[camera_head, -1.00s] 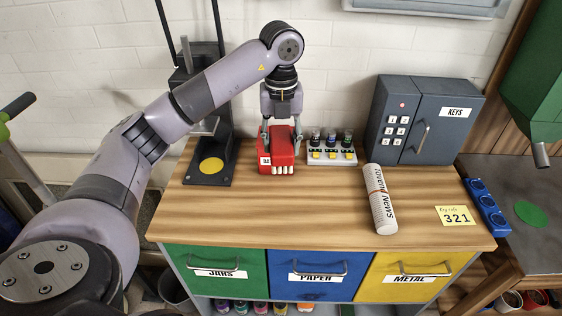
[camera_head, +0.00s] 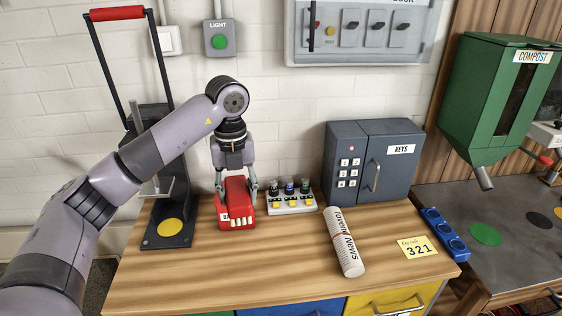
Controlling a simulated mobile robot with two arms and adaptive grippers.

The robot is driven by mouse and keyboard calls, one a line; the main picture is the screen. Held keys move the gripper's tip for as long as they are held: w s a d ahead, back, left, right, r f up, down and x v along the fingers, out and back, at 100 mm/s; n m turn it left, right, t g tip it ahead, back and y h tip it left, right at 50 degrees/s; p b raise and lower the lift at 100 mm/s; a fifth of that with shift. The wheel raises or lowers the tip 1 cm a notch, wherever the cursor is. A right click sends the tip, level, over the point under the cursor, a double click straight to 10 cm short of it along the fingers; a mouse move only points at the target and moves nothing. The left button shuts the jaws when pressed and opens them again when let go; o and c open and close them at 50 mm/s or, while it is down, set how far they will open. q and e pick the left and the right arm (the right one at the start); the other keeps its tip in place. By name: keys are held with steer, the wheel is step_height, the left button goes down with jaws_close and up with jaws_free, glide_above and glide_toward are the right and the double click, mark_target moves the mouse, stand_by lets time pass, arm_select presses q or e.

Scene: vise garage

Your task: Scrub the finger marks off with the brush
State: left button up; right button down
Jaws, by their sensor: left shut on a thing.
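A red block (camera_head: 237,204) with a row of pale stubs along its lower front and a small white label stands at the back of the wooden bench (camera_head: 190,272). It may be the brush, but I cannot tell for sure. My left gripper (camera_head: 237,188) comes down over it from above and is shut on it, one finger on each side. The block appears to be at bench-top level. I make out no finger marks on any surface. My right gripper is not in view.
A small rack of vials (camera_head: 291,204) stands close right of the block. A grey key safe (camera_head: 376,160) with a keypad is behind. A rolled newspaper (camera_head: 345,243) and yellow note (camera_head: 417,247) lie right. A black stand (camera_head: 168,222) is left. The front-left bench is clear.

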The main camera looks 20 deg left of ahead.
mark_target(250, 201)
arm_select(q)
steer(key=m, duration=0.2)
steer(key=d+m, duration=0.1)
steer(key=shift+s+d+f, duration=0.1)
steer(key=shift+s+f, duration=0.15)
steer(key=d+m, duration=0.1)
steer(key=m, duration=0.2)
steer(key=s+d+f+m, duration=0.1)
steer(key=m, duration=0.2)
steer(key=d+m, duration=0.1)
steer(key=m, duration=0.2)
steer(key=shift+s+d+f, duration=0.15)
steer(key=shift+s+f, duration=0.15)
steer(key=shift+s, duration=0.05)
steer(key=s+d+f+m, duration=0.3)
steer(key=s+m, duration=0.3)
steer(key=m, duration=0.9)
steer(key=s+d+f+m, duration=0.3)
steer(key=s+d+m, duration=0.2)
steer(key=m, duration=1.1)
steer(key=shift+s+d+f, duration=0.4)
steer(key=shift+s, duration=0.4)
